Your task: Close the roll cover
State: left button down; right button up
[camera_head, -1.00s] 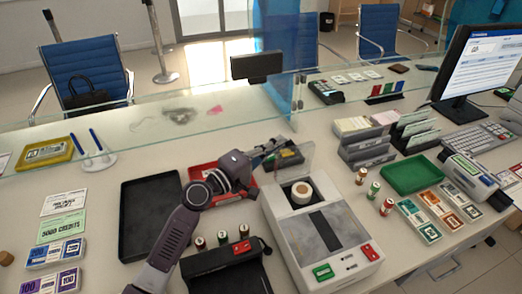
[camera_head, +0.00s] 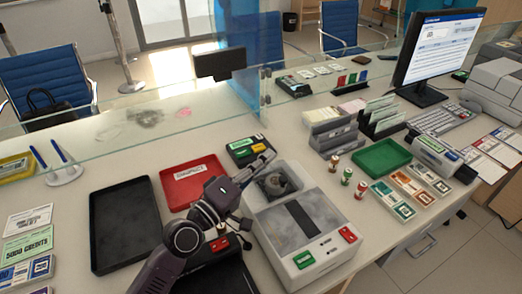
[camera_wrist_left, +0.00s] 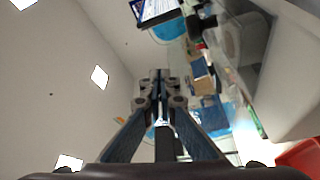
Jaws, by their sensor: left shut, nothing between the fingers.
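The white and grey machine (camera_head: 265,238) stands on the counter in the middle of the head view. Its clear roll cover (camera_head: 287,176) appears to lie down over the roll bay at the machine's back end. The roll beneath shows only dimly through it. My left gripper (camera_head: 266,159) is at the back left corner of the machine, close to the cover. I cannot tell whether it touches it. Its fingers are together and empty, and they also show together in the left wrist view (camera_wrist_left: 160,82). My right gripper is in neither view.
A red tray (camera_head: 167,182) and a black tray (camera_head: 97,235) lie left of the machine. A dark device lies partly hidden under my left arm. Small rolls (camera_head: 347,177) and a green tray (camera_head: 381,158) are to the right. A glass screen (camera_head: 130,135) runs along the back.

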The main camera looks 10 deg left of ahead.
aim_at(270, 187)
pick_arm(q)
jog(key=shift+s+d+f, duration=0.55)
jog(key=shift+s+f, duration=0.2)
jog(key=shift+s, duration=0.05)
jog(key=shift+s+d+f, duration=0.15)
jog(key=shift+s+f, duration=0.05)
jog(key=shift+s, duration=0.05)
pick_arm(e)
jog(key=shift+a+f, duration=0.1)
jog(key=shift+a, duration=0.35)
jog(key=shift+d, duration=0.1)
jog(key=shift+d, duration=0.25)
